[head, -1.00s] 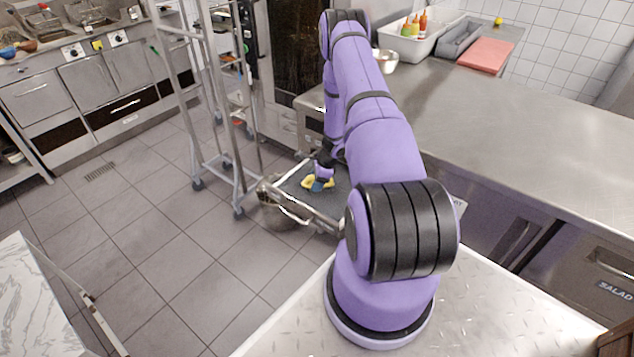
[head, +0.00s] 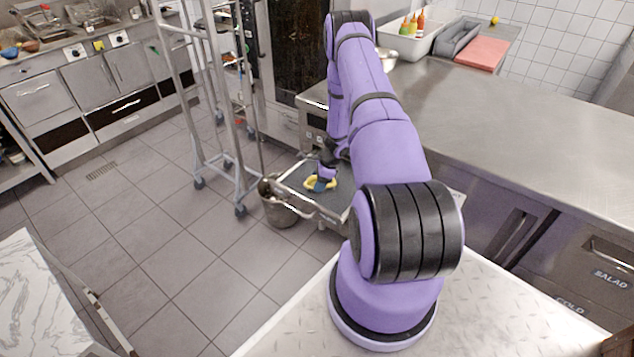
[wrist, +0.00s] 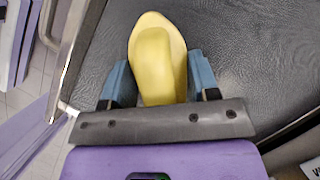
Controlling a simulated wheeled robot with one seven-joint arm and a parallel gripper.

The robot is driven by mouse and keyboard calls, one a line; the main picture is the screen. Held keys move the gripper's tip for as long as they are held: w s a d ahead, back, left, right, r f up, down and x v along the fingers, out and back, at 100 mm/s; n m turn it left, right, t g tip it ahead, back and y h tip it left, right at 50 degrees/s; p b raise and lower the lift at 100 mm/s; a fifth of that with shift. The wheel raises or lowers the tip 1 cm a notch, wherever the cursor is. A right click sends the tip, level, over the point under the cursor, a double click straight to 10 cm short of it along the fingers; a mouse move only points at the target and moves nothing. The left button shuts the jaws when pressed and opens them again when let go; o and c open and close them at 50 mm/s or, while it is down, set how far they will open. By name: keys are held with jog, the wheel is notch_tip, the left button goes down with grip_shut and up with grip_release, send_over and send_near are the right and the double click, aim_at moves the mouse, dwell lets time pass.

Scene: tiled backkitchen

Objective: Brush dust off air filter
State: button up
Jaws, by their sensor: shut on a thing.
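My gripper (head: 320,182) is at the far end of my arm, low over a dark grey textured surface (head: 340,201) with a metal frame. In the wrist view its two blue fingers (wrist: 160,82) are shut on a smooth yellow piece (wrist: 157,45), which looks like the handle of a brush. No bristles show. The yellow piece (head: 311,185) also shows in the head view, just above or on the dark surface. I cannot tell whether it touches. The dark surface fills much of the wrist view (wrist: 245,50). I cannot identify the air filter or any dust for certain.
A metal bucket (head: 279,211) stands on the floor left of the dark surface. A wheeled rack (head: 215,150) stands behind it. A steel counter (head: 490,130) runs along the right. Open tiled floor (head: 160,235) lies to the left.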

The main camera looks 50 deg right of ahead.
jog(key=shift+w+r, duration=0.25)
jog(key=shift+r, duration=0.75)
jog(key=shift+s+r, duration=0.15)
jog(key=shift+r, duration=2.8)
